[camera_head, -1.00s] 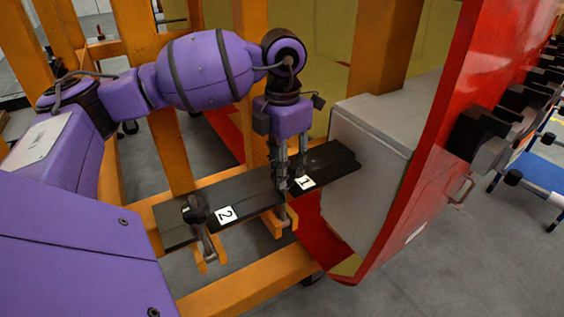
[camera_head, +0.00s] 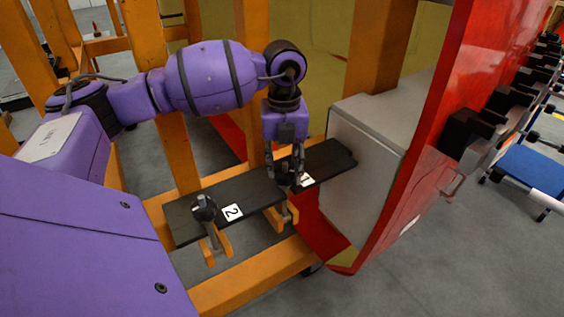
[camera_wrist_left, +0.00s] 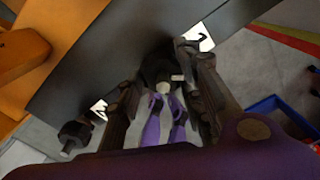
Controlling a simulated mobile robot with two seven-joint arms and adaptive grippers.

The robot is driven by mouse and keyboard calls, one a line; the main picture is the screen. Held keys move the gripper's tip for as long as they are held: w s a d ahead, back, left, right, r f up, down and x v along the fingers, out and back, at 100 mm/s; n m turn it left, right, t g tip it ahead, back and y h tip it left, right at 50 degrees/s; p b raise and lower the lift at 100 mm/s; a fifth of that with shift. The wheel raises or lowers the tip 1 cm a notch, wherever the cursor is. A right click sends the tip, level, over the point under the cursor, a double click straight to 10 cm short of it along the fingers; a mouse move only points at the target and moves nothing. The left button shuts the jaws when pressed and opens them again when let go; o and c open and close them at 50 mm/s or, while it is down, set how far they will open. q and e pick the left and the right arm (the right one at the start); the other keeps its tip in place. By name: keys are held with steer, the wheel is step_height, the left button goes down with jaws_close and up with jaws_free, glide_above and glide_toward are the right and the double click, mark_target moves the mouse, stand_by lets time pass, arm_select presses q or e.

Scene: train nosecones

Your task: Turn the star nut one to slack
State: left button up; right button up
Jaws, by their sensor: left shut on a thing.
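My left gripper (camera_head: 285,172) points down and is shut on star nut one, a dark knob at the label 1 (camera_head: 306,180) on the black plank (camera_head: 330,162). The fingers hide much of this nut in the head view. In the left wrist view, the dark star nut one (camera_wrist_left: 158,66) sits between the two fingers of my left gripper (camera_wrist_left: 165,88). Star nut two (camera_head: 204,207) stands apart on its bolt by the label 2 (camera_head: 232,212). My right gripper is not in view.
An orange frame (camera_head: 255,280) surrounds and supports the plank. A grey box (camera_head: 365,165) and the red nosecone shell (camera_head: 430,150) stand close to the right of my left gripper. A blue-topped stand (camera_head: 530,170) is at the far right.

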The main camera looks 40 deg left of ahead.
arm_select(q)
steer(key=n, duration=0.2)
steer(key=n+p, duration=0.1)
steer(key=shift+a+r+n+p, duration=0.1)
steer(key=shift+r+n+p, duration=0.2)
steer(key=shift+r+n, duration=0.1)
steer(key=shift+n+p, duration=0.4)
steer(key=shift+n, duration=0.4)
steer(key=shift+f+n+p, duration=0.15)
steer(key=shift+n+p, duration=0.3)
steer(key=shift+n, duration=0.75)
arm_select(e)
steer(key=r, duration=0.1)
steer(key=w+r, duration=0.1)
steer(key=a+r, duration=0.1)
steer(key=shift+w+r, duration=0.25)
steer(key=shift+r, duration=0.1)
arm_select(q)
steer(key=shift+s+f, duration=0.1)
steer(key=shift+f, duration=0.1)
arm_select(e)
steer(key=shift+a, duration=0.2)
arm_select(q)
steer(key=o, duration=0.9)
steer(key=shift+o, duration=0.9)
steer(key=shift+s, duration=0.15)
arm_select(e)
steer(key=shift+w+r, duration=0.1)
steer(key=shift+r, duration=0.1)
